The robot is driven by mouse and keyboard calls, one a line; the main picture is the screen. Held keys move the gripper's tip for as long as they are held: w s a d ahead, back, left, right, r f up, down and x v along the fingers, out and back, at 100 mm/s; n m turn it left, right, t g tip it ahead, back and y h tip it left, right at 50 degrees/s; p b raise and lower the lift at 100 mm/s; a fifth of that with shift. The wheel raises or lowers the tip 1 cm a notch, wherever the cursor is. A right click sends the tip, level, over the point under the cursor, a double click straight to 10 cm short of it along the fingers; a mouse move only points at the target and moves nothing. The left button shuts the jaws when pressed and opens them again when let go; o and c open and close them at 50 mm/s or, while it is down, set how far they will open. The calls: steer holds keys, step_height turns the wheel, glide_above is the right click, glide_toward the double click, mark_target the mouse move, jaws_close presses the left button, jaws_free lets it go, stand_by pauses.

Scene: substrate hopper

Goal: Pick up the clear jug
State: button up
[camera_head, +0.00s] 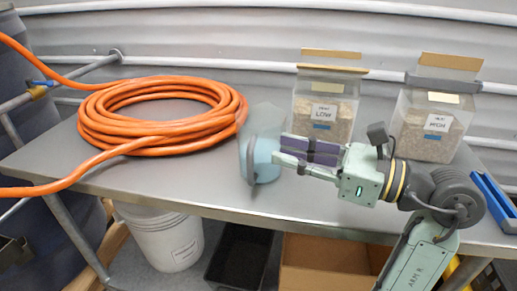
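Purple parts show along the fingers. I cannot tell whether the fingers touch or grip the jug, or how wide they are apart. The jug seems to rest on the table.
A coiled orange hose (160,112) lies left of the jug. Two clear bins of grain, labelled LOW (323,115) and HIGH (430,130), stand behind and right of my gripper. The table's front edge runs just before the jug.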

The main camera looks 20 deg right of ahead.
mark_target(251, 183)
step_height(251, 183, down, 4)
steer(key=shift+r, duration=0.25)
steer(key=shift+p+x, duration=0.65)
steer(key=shift+x, duration=0.3)
steer(key=p+x, duration=0.1)
steer(key=x, duration=0.3)
steer(key=shift+w+a+f+p, duration=0.2)
steer(key=shift+a+p, duration=0.1)
steer(key=shift+p, duration=0.1)
steer(key=shift+w+a+f, duration=0.1)
steer(key=shift+w+a, duration=0.25)
steer(key=shift+w, duration=0.05)
steer(key=shift+c, duration=0.3)
jaws_close()
